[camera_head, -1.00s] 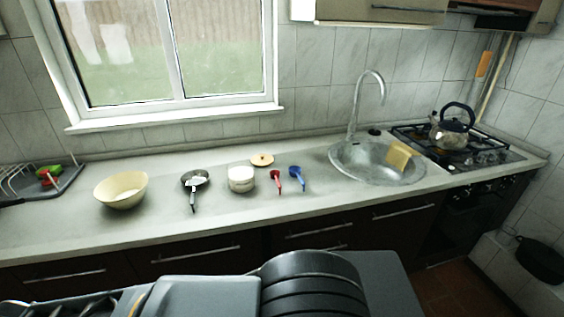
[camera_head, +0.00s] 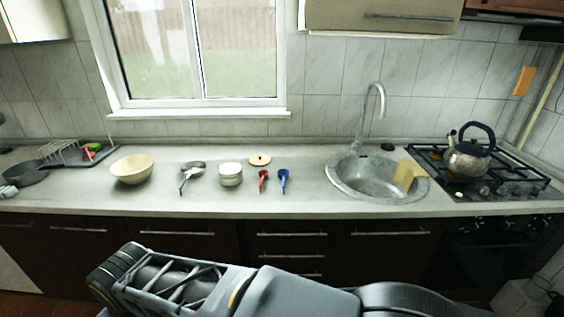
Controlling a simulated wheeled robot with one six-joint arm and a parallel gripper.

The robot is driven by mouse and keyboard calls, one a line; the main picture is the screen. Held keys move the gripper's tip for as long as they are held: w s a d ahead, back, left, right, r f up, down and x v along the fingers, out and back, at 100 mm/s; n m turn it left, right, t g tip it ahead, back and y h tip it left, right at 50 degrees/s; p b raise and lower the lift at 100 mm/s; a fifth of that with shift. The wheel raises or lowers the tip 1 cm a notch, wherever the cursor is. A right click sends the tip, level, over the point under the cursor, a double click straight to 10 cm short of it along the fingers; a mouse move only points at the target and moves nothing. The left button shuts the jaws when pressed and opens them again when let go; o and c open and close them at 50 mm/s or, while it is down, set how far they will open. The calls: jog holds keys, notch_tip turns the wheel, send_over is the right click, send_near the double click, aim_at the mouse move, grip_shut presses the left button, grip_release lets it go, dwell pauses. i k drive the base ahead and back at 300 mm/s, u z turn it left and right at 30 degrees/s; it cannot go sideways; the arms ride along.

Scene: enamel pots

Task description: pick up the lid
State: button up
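A small round tan lid (camera_head: 260,159) with a dark knob lies flat on the counter, behind and to the right of a white enamel pot (camera_head: 231,174). The pot stands upright, and I cannot tell clearly whether it is open at the top. My arm crosses the bottom of the view, well short of the counter. My gripper is not in view.
On the counter (camera_head: 330,206), a cream bowl (camera_head: 132,169) and a ladle-like utensil (camera_head: 190,172) stand left of the pot. A red utensil (camera_head: 263,180) and a blue utensil (camera_head: 284,180) lie in front of the lid. The sink (camera_head: 375,180) and a kettle (camera_head: 468,155) are to the right.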

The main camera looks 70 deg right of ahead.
aim_at(258, 160)
jog(key=z, duration=1.4)
jog(key=i, duration=1)
jog(key=u, duration=0.05)
